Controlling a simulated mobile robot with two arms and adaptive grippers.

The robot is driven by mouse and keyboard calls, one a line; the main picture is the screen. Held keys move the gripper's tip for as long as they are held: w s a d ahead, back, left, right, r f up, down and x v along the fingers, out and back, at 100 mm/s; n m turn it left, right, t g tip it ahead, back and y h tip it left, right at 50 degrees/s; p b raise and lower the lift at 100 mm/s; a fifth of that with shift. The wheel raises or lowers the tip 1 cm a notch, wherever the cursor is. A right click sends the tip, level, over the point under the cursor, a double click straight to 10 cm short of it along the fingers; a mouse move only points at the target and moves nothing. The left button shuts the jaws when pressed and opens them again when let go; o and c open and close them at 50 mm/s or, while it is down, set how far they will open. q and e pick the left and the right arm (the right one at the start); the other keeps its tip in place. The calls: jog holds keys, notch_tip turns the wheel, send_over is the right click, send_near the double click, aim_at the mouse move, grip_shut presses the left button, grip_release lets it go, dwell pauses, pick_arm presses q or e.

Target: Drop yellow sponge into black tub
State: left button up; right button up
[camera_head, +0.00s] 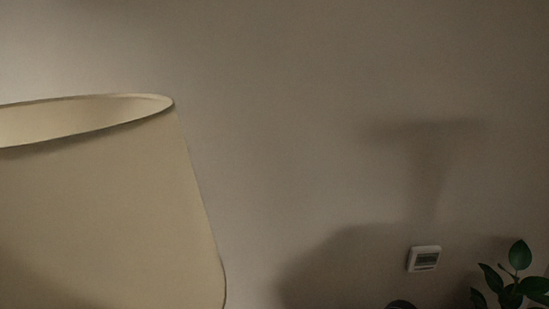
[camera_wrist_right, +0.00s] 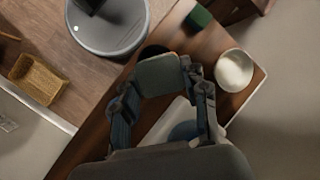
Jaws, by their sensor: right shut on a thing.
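My right gripper (camera_wrist_right: 160,78) is shut on a flat block (camera_wrist_right: 160,73) with a dull green face, in the right wrist view. It looks like a sponge, but no yellow shows on it. The block is held above the brown wooden table. A dark round thing (camera_wrist_right: 151,50) shows just behind the block and is mostly hidden; it may be the black tub, but I cannot tell for sure. My left gripper is in neither view.
A white bowl (camera_wrist_right: 234,70) and a dark green block (camera_wrist_right: 199,17) are on the table (camera_wrist_right: 215,40). A white item (camera_wrist_right: 157,130) lies partly behind my gripper. A wicker basket (camera_wrist_right: 38,79) is on the floor. The head view shows a lampshade (camera_head: 100,200) and a plant (camera_head: 515,285).

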jog(key=shift+f+b, duration=0.6)
jog(key=shift+f, duration=2.35)
jog(key=o, duration=1.1)
jog(key=v, duration=1.2)
jog(key=shift+w+a, duration=0.1)
